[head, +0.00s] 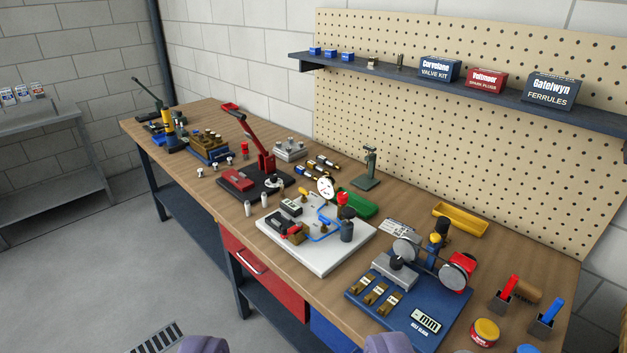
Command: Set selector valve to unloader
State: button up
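A white board (318,262) lies on the workbench, ahead of my gripper. It carries a round dial gauge (326,189), blue tubing (322,238), a black cylinder (347,230), a red knob (343,199), a small yellow lever (304,193) and a dark block with a red part (287,226). No selector valve or "unloader" marking can be read at this size, so I cannot tell which part is the valve or how it is set. My gripper (295,344) shows as two purple tips at the bottom edge, wide apart, with nothing seen between them.
The wooden bench (212,190) also holds a blue machine plate (405,320), a red lever press (259,145), a yellow tray (460,219) and a green tray (355,204). A shelf (400,76) on pegboard overhangs the back. The grey floor at left is open.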

aim_at(304, 193)
jog(key=i+j, duration=0.25)
jog(key=i, duration=0.3)
jog(key=i+j+z, duration=0.15)
jog(key=i, duration=0.3)
jog(key=i+j, duration=0.15)
jog(key=i, duration=0.3)
jog(key=i+j+z, duration=0.15)
jog(key=i, duration=0.25)
jog(key=i+j, duration=0.25)
jog(key=i, duration=0.2)
jog(key=z, duration=0.05)
